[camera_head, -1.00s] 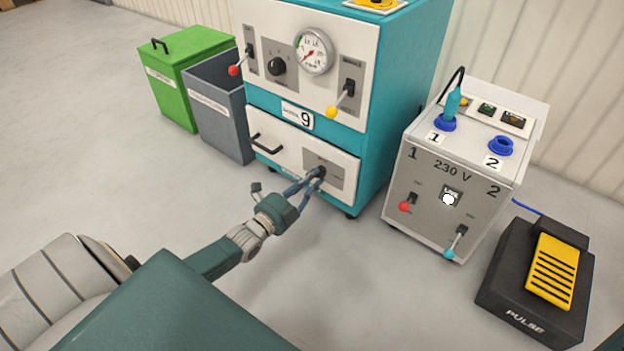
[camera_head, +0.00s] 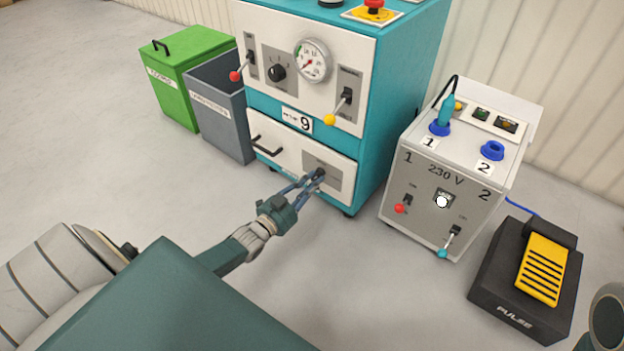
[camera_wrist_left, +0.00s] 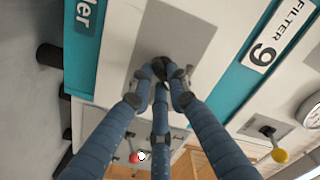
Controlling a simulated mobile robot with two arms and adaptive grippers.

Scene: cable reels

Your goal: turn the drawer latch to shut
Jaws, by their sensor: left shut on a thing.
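The white drawer (camera_head: 290,155) is the lower front of the teal cabinet and has a black bar handle (camera_head: 266,147) on its left. The small dark latch (camera_head: 321,173) sits on a grey plate at the drawer's right side. My left gripper (camera_head: 316,178) is at this latch, its fingers closed on it. In the left wrist view the fingertips of the gripper (camera_wrist_left: 164,82) meet around the dark latch (camera_wrist_left: 159,66) on the grey plate (camera_wrist_left: 180,35). The fingers hide most of the latch, so I cannot tell its angle.
Above the drawer, the cabinet panel has a gauge (camera_head: 312,61), a dark knob (camera_head: 277,72) and levers. A 230 V box (camera_head: 424,222) stands to the right, with a pulse pedal (camera_head: 518,275) on the floor. Green (camera_head: 188,75) and grey (camera_head: 222,110) bins stand left.

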